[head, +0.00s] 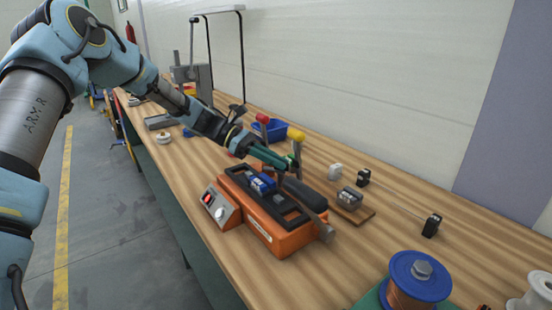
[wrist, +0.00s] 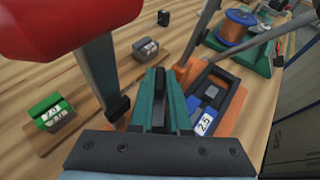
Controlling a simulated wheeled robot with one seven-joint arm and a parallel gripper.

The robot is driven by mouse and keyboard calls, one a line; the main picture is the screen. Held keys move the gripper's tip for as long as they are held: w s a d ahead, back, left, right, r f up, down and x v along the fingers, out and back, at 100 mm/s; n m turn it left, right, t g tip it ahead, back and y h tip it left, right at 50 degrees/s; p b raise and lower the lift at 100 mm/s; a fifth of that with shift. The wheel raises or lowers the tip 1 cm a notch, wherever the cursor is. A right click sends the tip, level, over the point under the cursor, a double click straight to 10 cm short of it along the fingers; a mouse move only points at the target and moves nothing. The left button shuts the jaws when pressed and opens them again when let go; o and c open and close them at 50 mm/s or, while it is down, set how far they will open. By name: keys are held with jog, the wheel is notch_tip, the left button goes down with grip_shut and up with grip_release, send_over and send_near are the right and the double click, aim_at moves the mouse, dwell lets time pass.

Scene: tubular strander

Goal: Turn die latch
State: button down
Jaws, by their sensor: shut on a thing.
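My gripper (head: 268,156) has green fingers and reaches down over the back of the orange machine (head: 279,238). In the wrist view, the fingers (wrist: 159,100) are closed on a dark narrow piece, seemingly the die latch (wrist: 158,98); its shape is mostly hidden by the fingers. A blue die (head: 262,183) sits in the machine's dark slot, and it also shows in the wrist view (wrist: 207,119), marked 2.5, just right of the fingers.
Levers with a yellow handle (head: 295,134) and a red handle (head: 262,118) stand close to my gripper. A grey die (head: 350,198) sits on a wooden board to the right. A blue wire spool (head: 420,275) stands at front right. The bench's front left is clear.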

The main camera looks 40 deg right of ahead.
dwell(0.3)
jog(key=c, duration=0.9)
grip_release()
